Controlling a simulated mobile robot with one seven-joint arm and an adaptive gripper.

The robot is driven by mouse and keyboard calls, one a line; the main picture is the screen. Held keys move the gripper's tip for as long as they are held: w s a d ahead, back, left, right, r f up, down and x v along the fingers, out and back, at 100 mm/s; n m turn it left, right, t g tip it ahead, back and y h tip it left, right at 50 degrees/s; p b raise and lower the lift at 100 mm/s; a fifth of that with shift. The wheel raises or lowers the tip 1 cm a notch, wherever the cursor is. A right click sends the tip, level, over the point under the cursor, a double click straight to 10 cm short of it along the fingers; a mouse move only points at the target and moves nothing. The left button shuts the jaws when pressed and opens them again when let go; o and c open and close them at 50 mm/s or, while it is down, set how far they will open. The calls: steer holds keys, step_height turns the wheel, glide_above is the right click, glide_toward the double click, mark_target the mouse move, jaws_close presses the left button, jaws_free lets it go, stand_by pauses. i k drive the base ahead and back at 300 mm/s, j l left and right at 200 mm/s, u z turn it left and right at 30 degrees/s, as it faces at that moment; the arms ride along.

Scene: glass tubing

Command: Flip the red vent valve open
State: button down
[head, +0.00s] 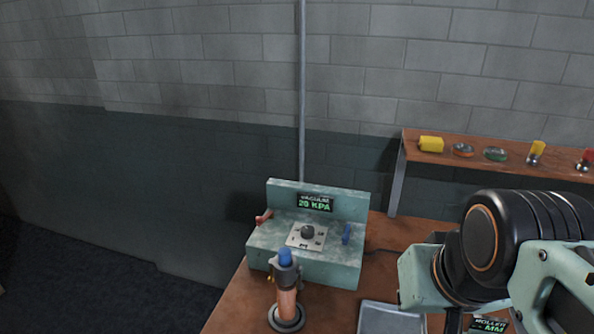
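The red vent valve (263,218) is a small red lever at the left end of a pale green vacuum unit (262,238). It sticks out at a slant to the left. The unit stands on a brown bench and has a lit vacuum display (314,203), a dark round knob (307,232) on a pale dial plate, and a blue lever (346,234) at its right. My arm crosses the lower right of the head view, well to the right of the red valve. My gripper's fingertips do not show.
A holder with a blue top and an orange-brown body (287,303) stands in front of the unit. A grey tray (391,319) lies to its right on the bench (240,306). A raised shelf (415,152) behind holds several small items. A thin vertical pipe (301,90) runs up the wall.

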mark_target(260, 220)
steer(key=i+j, duration=0.1)
steer(key=j, duration=0.45)
steer(key=i+j, duration=0.1)
steer(key=j, duration=0.5)
steer(key=i+j, duration=0.1)
steer(key=j, duration=0.45)
